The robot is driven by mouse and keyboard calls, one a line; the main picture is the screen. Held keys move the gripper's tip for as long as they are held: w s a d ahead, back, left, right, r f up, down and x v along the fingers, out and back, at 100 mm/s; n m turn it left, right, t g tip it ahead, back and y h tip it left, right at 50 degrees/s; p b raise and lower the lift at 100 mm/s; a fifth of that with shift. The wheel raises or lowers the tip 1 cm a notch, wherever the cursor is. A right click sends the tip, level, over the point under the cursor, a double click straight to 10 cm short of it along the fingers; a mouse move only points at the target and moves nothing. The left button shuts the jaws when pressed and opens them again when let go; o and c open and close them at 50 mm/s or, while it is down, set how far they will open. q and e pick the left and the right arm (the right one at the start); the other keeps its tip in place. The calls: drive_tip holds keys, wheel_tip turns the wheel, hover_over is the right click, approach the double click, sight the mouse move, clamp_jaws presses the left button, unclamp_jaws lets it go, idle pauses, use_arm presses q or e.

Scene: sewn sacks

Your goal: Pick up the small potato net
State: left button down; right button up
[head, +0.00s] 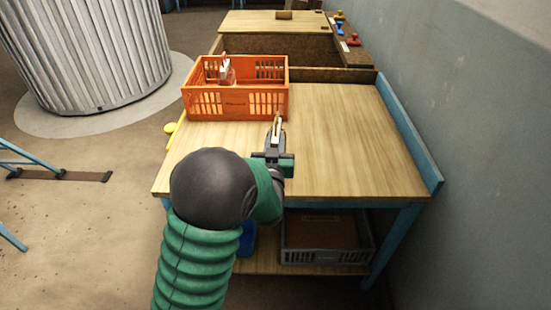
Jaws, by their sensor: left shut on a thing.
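My left gripper (277,125) is over the wooden table, close to the front right corner of the orange crate. It is shut on a small, pale tan thing that shows only as a thin strip between the fingers. The gripper hides most of it, and I cannot tell whether it is the small potato net. A small reddish-brown bag with a white top (225,72) is in the orange crate (237,103), apart from my gripper. My right gripper is not in view.
The wooden table (340,150) is clear to the right, with a blue raised edge (410,135) beside the wall. A wooden bin stands behind, with small coloured things (353,40) at its right. A grey crate (325,255) is on the lower shelf. A ribbed metal drum (90,50) stands left.

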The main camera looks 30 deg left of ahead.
sight(276, 121)
use_arm(q)
drive_tip(key=shift+d+f, duration=0.2)
drive_tip(key=shift+f, duration=0.05)
wheel_tip(276, 121, up, 10)
drive_tip(key=p, duration=0.3)
drive_tip(key=shift+a, duration=0.1)
drive_tip(key=shift+r, duration=0.2)
drive_tip(key=shift+w+f, duration=0.1)
drive_tip(key=shift+w, duration=0.1)
idle(0.5)
